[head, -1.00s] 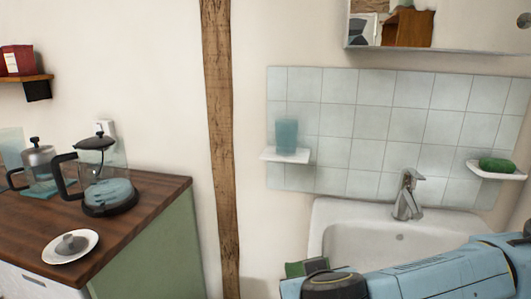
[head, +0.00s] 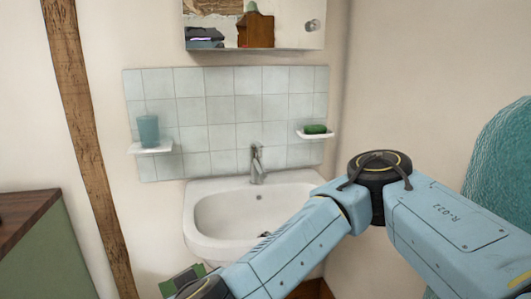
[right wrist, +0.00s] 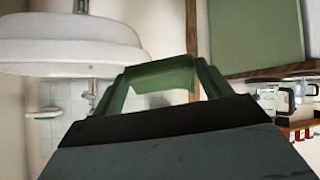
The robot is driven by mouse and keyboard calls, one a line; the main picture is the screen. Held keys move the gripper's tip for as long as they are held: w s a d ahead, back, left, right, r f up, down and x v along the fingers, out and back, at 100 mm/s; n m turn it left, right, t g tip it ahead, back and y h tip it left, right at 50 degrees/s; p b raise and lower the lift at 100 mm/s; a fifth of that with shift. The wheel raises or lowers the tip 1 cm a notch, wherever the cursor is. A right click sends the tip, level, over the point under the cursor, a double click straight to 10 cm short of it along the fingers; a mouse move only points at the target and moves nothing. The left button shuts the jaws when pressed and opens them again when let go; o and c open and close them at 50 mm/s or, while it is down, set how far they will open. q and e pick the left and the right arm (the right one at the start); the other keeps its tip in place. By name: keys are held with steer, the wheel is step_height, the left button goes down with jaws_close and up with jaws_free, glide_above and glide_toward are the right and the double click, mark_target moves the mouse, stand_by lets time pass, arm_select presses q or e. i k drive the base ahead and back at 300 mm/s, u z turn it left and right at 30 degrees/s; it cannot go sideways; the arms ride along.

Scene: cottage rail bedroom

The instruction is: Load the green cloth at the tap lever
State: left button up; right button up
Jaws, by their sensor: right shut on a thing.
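My right gripper (right wrist: 162,84) is shut on the green cloth (right wrist: 165,72), which spans between its two fingers in the right wrist view. In the head view, a green patch (head: 184,281) at the lower edge is at my right arm's end; cloth and finger are hard to tell apart there. The chrome tap with its lever (head: 256,149) stands at the back of the white sink (head: 215,243). The gripper is in front of and below the sink's left side, apart from the tap. My left gripper is not in view.
A left shelf (head: 150,149) holds a teal cup (head: 148,130); a right shelf (head: 315,136) holds a dark green soap-like block (head: 315,128). A mirrored cabinet (head: 290,36) hangs above. A wooden post (head: 85,150) and counter (head: 25,222) stand left. A teal textured thing (head: 500,165) is at right.

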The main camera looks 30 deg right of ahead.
mark_target(254, 146)
steer(key=u, duration=0.9)
steer(key=i, duration=0.65)
steer(key=z, duration=2.3)
